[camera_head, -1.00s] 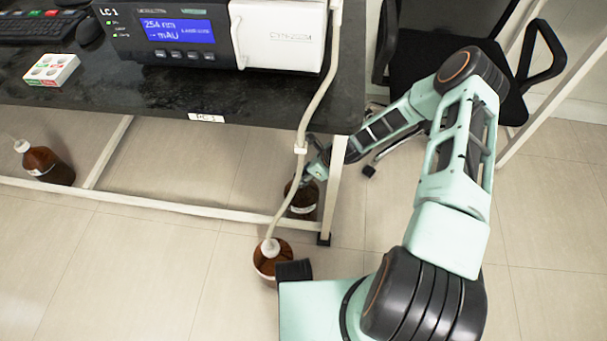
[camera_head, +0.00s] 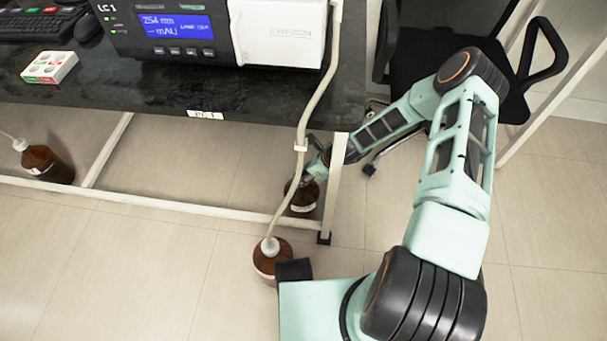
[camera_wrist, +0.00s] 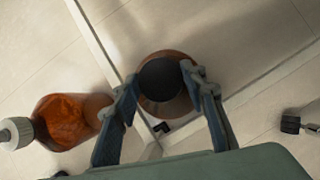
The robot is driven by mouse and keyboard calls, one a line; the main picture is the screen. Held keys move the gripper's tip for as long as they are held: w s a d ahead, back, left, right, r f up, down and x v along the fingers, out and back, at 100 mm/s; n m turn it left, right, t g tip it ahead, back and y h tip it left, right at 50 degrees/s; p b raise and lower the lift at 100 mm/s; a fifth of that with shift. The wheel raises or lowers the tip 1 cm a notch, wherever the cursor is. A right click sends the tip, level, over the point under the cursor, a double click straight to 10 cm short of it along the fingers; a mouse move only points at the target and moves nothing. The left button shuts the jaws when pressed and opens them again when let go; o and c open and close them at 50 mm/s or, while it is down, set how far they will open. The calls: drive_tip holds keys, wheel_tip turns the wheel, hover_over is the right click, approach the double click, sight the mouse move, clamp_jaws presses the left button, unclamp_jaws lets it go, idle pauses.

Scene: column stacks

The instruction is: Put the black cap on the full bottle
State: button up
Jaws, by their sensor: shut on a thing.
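The black cap (camera_wrist: 161,80) shows as a dark disc between my fingertips in the wrist view. My gripper (camera_wrist: 161,76) is shut on it, one finger on each side. A brown bottle (camera_wrist: 166,108) is directly beneath the cap, its brown shoulder showing around the disc. From this angle I cannot tell whether the cap sits on the neck or is just above it. In the head view, this brown bottle (camera_head: 303,203) stands on the floor by the bench leg, and my gripper (camera_head: 308,178) is at its top. Its fill level is not clear.
A second brown bottle (camera_head: 271,262) with a white cap and a tube stands nearer, left of my gripper; it also shows in the wrist view (camera_wrist: 70,120). Another tubed brown bottle (camera_head: 47,166) is at far left. The bench leg (camera_head: 332,190) and lower bar (camera_head: 180,207) are close by.

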drive_tip(key=o, duration=0.8)
drive_tip(key=shift+o, duration=0.2)
drive_tip(key=shift+r, duration=0.15)
wheel_tip(320, 180, up, 10)
idle(1.1)
